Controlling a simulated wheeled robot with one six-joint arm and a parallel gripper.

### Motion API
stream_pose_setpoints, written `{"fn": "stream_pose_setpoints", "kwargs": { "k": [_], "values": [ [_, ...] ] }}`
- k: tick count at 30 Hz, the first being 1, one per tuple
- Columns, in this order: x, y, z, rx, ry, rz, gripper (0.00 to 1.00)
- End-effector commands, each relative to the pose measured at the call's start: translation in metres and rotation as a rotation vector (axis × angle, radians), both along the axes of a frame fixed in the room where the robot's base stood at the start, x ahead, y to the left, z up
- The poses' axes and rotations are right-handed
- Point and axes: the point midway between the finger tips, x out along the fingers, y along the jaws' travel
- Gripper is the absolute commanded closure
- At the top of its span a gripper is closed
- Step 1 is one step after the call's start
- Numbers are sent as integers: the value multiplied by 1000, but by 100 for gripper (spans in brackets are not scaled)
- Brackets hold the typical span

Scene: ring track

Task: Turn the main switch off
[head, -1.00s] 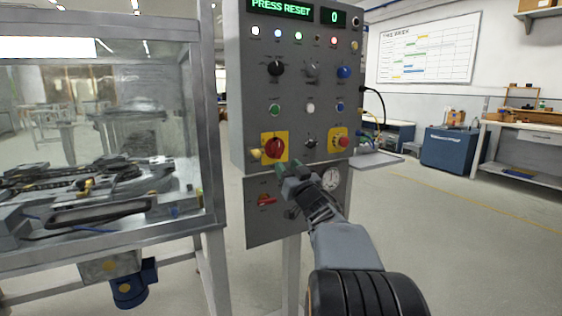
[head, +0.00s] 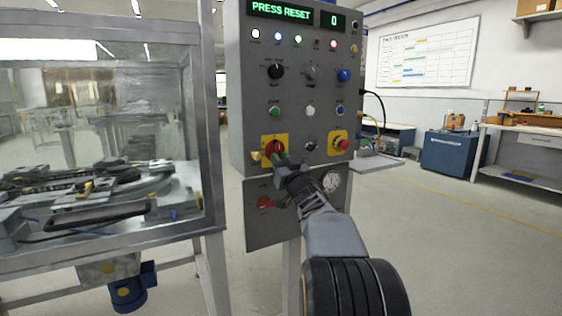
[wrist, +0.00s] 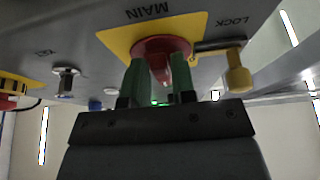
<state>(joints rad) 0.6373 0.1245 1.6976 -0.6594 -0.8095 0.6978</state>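The main switch is a red rotary knob (head: 273,147) on a yellow plate at the lower left of the grey control panel (head: 243,100). In the wrist view the red knob (wrist: 160,52) sits under the word MAIN, its grip bar pointing toward my gripper. My gripper (head: 281,160) is right at the knob. Its two green fingers (wrist: 160,80) stand apart, one on each side of the grip bar, with small gaps at the bar's tip. Contact farther in is hard to see. A yellow lock piece (wrist: 238,72) is beside the knob, by the word LOCK.
A lower panel holds a red lever (head: 265,202) and a gauge (head: 331,181). A glass-walled machine (head: 110,130) stands left. The display (head: 280,10) reads PRESS RESET.

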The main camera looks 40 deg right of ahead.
Motion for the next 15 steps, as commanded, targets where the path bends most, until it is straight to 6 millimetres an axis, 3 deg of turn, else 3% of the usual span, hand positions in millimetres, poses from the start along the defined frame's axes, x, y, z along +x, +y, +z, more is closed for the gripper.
{"fn": "stream_pose_setpoints", "kwargs": {
  "k": [7, 15],
  "values": [
    [0, 0, 0, 0, -1, 0, 100],
    [0, 0, 1, -15, 1, 0, 100]
  ]
}}
